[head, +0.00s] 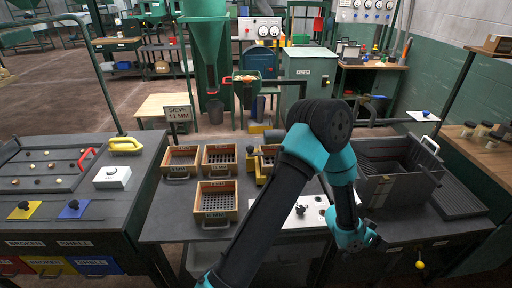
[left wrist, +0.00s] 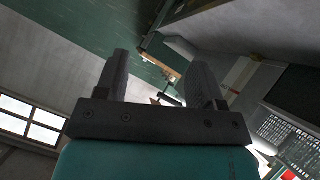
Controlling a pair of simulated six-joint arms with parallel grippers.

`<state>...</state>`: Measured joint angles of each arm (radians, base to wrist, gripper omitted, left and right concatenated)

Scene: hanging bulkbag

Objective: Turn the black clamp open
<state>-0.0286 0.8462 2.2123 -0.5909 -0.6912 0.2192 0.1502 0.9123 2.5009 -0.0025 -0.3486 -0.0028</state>
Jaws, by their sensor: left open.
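I cannot pick out the black clamp for sure in either view. The green hopper (head: 207,50) stands at the back, left of centre, with a dark spout low down. My left arm rises from the bottom centre, bends at the top and comes down to my left gripper (head: 362,240), which is over the bench right of centre. In the left wrist view, my left gripper (left wrist: 160,72) has its two grey fingers apart, with nothing seen held between them. My arm hides part of the bench middle. My right gripper is in neither view.
Sieve boxes (head: 215,200) stand on the front bench, left of my arm. A dark slotted bin (head: 395,185) is right of it. A sign (head: 178,113) and a green cabinet (head: 308,75) are behind. Open floor (head: 110,95) lies at the back left.

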